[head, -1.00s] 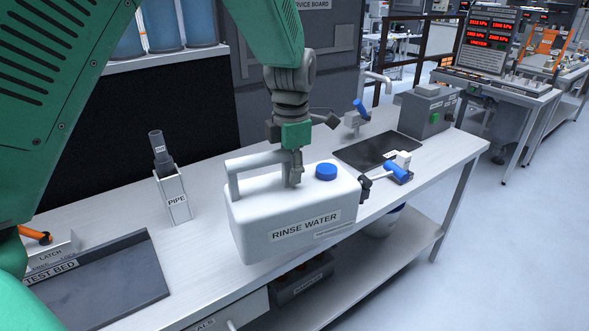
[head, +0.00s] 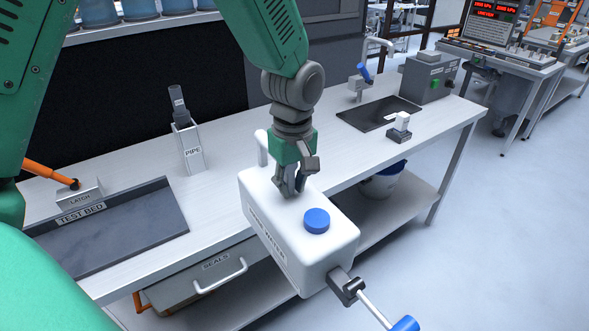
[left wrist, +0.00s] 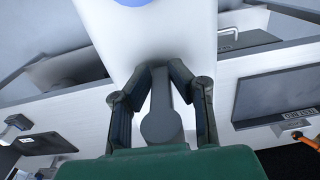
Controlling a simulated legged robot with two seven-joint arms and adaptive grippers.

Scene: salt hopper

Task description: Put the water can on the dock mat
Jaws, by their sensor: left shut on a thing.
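The water can (head: 270,205) is a white jug with a blue cap (head: 317,220), a RINSE WATER label and a grey spout valve with a blue lever (head: 405,323). My left gripper (head: 290,188) is shut on its top handle (head: 262,148) and holds it at the bench's front edge, spout toward the lower right. The left wrist view shows the left gripper (left wrist: 160,80) around the grey handle bar, with the white can (left wrist: 150,40) beyond. A dark mat (head: 372,114) lies on the bench near the tap; I cannot read its label. My right gripper is not in view.
A small white-topped block (head: 400,128) stands at the mat's front edge. A tap (head: 358,85) and grey box (head: 430,78) stand behind. A pipe holder (head: 190,148) and test bed tray (head: 110,230) are on the left.

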